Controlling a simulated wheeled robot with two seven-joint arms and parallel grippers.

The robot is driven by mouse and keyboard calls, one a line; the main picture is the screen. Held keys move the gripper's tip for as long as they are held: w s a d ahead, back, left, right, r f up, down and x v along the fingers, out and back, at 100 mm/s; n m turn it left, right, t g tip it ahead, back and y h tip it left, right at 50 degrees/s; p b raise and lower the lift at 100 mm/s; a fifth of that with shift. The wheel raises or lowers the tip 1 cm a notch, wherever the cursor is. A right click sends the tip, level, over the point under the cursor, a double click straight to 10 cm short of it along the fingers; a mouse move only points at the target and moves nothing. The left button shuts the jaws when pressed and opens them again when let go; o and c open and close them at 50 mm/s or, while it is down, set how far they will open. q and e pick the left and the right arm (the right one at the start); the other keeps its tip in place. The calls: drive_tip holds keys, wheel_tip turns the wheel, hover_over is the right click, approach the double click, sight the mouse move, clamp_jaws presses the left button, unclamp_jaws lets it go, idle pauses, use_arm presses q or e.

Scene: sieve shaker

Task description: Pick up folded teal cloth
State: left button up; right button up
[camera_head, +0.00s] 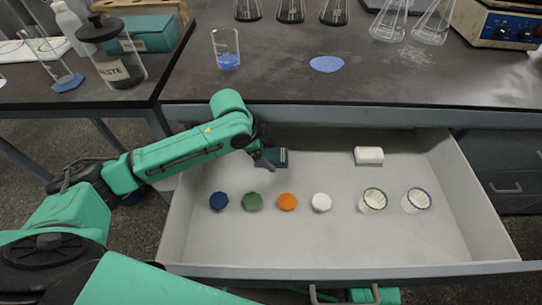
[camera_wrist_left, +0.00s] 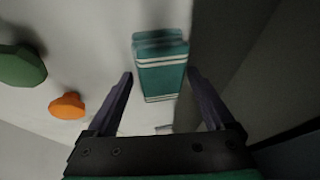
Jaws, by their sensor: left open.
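The folded teal cloth (camera_head: 280,157) lies in the open drawer, near its back wall and left of the middle. In the left wrist view it is a teal block with pale stripes (camera_wrist_left: 162,70). My left gripper (camera_head: 262,163) reaches into the drawer from the left and covers part of the cloth in the head view. Its jaws (camera_wrist_left: 160,74) are open, with one finger on each side of the cloth's near part in the wrist picture. The cloth is not gripped, and I cannot tell how far above it the fingertips are. My right gripper does not show.
The open drawer (camera_head: 225,252) also holds a row of blue, green, orange (camera_head: 287,202) and white caps, two jars (camera_head: 373,200) and a white block (camera_head: 368,155). The drawer's back wall and the bench edge above are close to my left gripper.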

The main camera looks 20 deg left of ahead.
use_arm(q)
drive_tip(key=shift+f, duration=0.1)
idle(0.3)
drive_tip(key=c, duration=1.1)
